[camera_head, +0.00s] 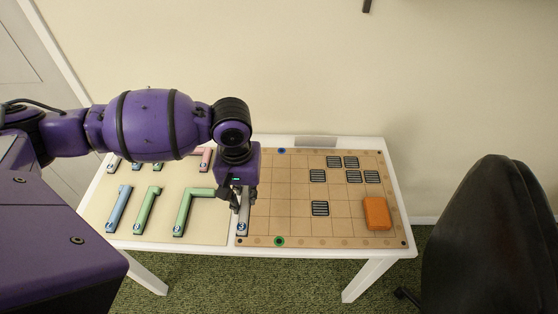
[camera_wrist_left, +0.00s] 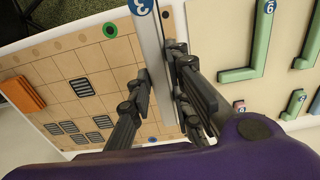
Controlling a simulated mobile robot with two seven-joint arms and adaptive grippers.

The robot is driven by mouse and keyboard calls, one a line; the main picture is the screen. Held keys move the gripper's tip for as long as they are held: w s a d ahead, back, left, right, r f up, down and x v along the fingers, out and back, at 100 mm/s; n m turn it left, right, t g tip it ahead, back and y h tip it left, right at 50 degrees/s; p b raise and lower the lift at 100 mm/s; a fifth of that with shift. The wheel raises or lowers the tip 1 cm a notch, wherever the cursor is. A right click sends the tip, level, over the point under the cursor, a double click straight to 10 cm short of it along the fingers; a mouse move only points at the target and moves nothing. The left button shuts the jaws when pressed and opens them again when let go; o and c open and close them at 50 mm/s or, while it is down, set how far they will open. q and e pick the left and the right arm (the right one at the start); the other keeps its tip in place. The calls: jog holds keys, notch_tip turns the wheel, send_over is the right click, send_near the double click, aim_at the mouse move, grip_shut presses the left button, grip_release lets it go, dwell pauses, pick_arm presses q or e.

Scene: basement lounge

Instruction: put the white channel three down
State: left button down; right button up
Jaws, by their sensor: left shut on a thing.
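The white channel three (camera_head: 242,222), marked with a blue "3" disc, hangs under my left gripper (camera_head: 241,199) at the left edge of the tan grid board (camera_head: 281,222). In the left wrist view the white channel (camera_wrist_left: 152,48) runs up between the two fingers of my left gripper (camera_wrist_left: 166,95), which are shut on it. I cannot tell whether the channel touches the board or is a little above it. The gripper hides the channel's upper part in the head view. My right gripper is not in view.
Blue (camera_head: 119,209) and green (camera_head: 190,211) channels lie on the cream left half of the table. The board carries several dark grated tiles (camera_head: 320,208), an orange block (camera_head: 376,213), a blue ring (camera_head: 282,151) and a green ring (camera_head: 279,241). A black chair (camera_head: 490,235) stands right.

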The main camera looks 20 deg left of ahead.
pick_arm(q)
jog(key=w+d+f, duration=0.2)
jog(key=w+d, duration=0.1)
jog(key=w, duration=0.1)
jog(key=b, duration=0.1)
send_over(280, 205)
jog(key=s, duration=0.1)
jog(key=f, duration=0.5)
jog(key=shift+a, duration=0.25)
jog(key=shift+w+d+f, duration=0.2)
jog(key=shift+w+f, duration=0.05)
jog(key=shift+f, duration=0.05)
jog(key=f, duration=0.1)
jog(key=f+b, duration=0.1)
jog(key=f, duration=0.1)
jog(key=shift+w+d+f, duration=0.15)
jog(key=shift+w+d, duration=0.05)
jog(key=shift+f, duration=0.2)
jog(key=shift+r, duration=0.1)
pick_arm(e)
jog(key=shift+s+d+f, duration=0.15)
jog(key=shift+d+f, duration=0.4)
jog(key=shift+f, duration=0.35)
pick_arm(q)
jog(key=shift+f, duration=0.2)
jog(key=c, duration=1.6)
grip_release()
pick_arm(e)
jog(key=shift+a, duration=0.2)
